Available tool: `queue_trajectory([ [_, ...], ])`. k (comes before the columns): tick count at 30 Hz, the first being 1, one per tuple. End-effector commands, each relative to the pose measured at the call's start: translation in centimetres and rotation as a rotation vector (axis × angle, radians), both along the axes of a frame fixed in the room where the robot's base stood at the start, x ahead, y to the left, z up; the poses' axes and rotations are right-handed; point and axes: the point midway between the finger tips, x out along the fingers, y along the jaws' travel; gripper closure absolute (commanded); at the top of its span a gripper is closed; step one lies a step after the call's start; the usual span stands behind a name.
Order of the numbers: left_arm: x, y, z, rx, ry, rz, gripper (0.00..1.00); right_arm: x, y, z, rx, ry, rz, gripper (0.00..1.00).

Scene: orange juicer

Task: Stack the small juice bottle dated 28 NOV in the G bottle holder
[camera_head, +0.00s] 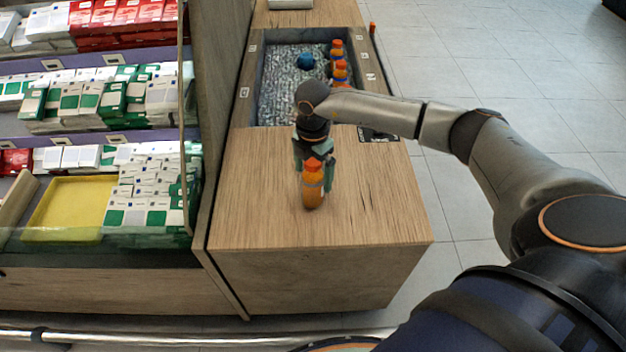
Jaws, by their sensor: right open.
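A small juice bottle (312,190) with an orange cap and orange contents stands upright on the wooden counter top. Its date is too small to read. My right gripper (313,172) is open and comes down at the bottle from behind, with its teal fingers on either side of the cap and upper part. I cannot tell whether the fingers touch it. A sunken grey bin (275,75) behind has small lettered labels on its rim; I cannot make out a G. My left gripper is not in view.
Several orange-capped bottles (340,70) stand along the bin's right side, and a blue round object (306,60) lies in it. A shelf of boxes with a yellow tray (68,208) is at left.

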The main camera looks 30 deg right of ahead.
Motion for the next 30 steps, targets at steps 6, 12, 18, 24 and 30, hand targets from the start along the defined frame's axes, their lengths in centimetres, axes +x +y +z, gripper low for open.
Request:
queue_trajectory([
  [6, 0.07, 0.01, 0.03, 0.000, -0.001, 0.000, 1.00, 0.02, 0.00, -0.76, -0.001, -0.001, 0.001, 0.00],
  [12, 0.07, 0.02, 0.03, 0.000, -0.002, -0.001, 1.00, 0.02, 0.00, -0.72, 0.000, -0.001, 0.001, 0.11],
  [18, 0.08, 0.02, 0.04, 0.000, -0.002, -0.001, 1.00, 0.03, 0.01, -0.70, 0.000, -0.001, 0.001, 0.34],
  [24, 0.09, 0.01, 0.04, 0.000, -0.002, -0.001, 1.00, 0.03, 0.01, -0.69, 0.000, -0.001, 0.001, 0.56],
  [30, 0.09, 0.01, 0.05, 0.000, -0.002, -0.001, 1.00, 0.03, 0.00, -0.68, 0.000, -0.001, 0.001, 0.79],
])
